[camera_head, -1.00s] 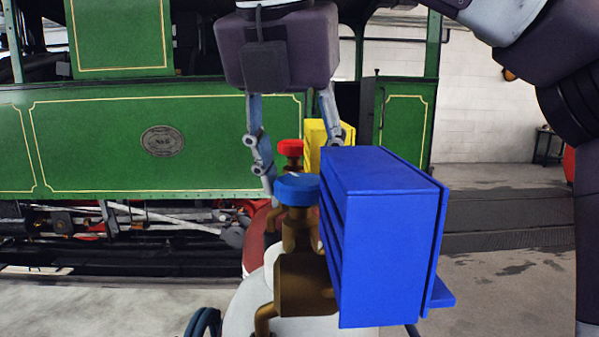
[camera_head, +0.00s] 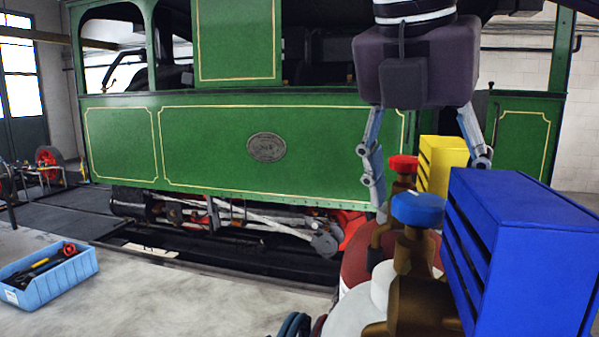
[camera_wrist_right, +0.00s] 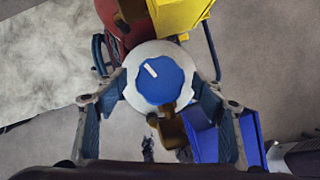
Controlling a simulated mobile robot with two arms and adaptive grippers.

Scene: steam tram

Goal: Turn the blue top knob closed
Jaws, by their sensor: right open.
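The blue knob (camera_head: 418,209) sits on top of a brass-brown valve (camera_head: 412,285), just left of the blue slatted box. It also shows in the right wrist view (camera_wrist_right: 165,86), with a short white mark on its top. My right gripper (camera_head: 428,190) is open and points down over the knob. In the wrist view its two fingers (camera_wrist_right: 163,88) stand apart, one on each side of the knob, with nothing clamped. Its right fingertip is hidden behind the blue box in the head view. My left gripper is not in view.
The blue box (camera_head: 520,225) stands close to the right of the valve. A red knob (camera_head: 403,163) and a yellow box (camera_head: 441,160) are behind. A green tram (camera_head: 335,150) fills the back. A light-blue crate of tools (camera_head: 80,267) lies on otherwise open floor at left.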

